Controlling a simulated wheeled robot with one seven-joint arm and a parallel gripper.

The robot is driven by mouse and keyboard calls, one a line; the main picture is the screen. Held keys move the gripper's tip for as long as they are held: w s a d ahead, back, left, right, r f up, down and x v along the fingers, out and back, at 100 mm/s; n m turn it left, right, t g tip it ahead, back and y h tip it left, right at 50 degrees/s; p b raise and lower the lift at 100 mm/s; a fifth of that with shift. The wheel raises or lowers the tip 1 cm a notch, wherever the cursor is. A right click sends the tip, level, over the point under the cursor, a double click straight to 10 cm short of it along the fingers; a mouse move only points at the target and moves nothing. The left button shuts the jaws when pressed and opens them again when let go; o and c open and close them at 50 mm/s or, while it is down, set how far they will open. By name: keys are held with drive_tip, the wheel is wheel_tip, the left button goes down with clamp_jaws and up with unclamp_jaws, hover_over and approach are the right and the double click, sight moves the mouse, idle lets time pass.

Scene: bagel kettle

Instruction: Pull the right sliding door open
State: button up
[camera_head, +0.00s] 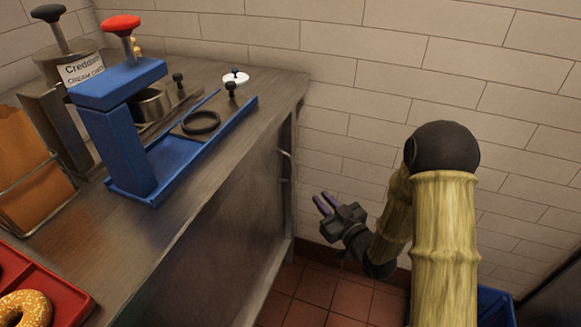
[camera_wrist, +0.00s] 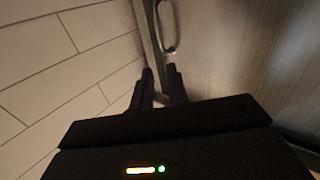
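The sliding door (camera_head: 232,225) is the grey metal front panel of the counter. Its handle (camera_head: 286,166) is a slim upright metal loop near the panel's right end, by the corner wall. In the wrist view, the door (camera_wrist: 245,60) fills the right side and the handle (camera_wrist: 170,30) shows as a metal loop at the top. My gripper (camera_head: 323,203) is to the right of the handle and lower in the head view, with its fingers pointing toward the counter. In the wrist view, the two dark fingers (camera_wrist: 161,78) are apart with nothing between them, short of the handle.
On the counter (camera_head: 200,215) stand a blue press (camera_head: 118,85) with a red knob, a blue tray (camera_head: 175,165), and a red tray (camera_head: 75,300) with a bagel (camera_head: 28,308). A tiled wall (camera_head: 345,130) closes the right side. Red floor tiles (camera_head: 320,285) lie below.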

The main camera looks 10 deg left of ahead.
sight(291, 168)
drive_tip(key=shift+w, duration=0.1)
drive_tip(key=b+x, duration=0.3)
drive_tip(key=x, duration=1.4)
drive_tip(key=shift+w+a+f, duration=0.1)
drive_tip(key=shift+w, duration=0.05)
clamp_jaws()
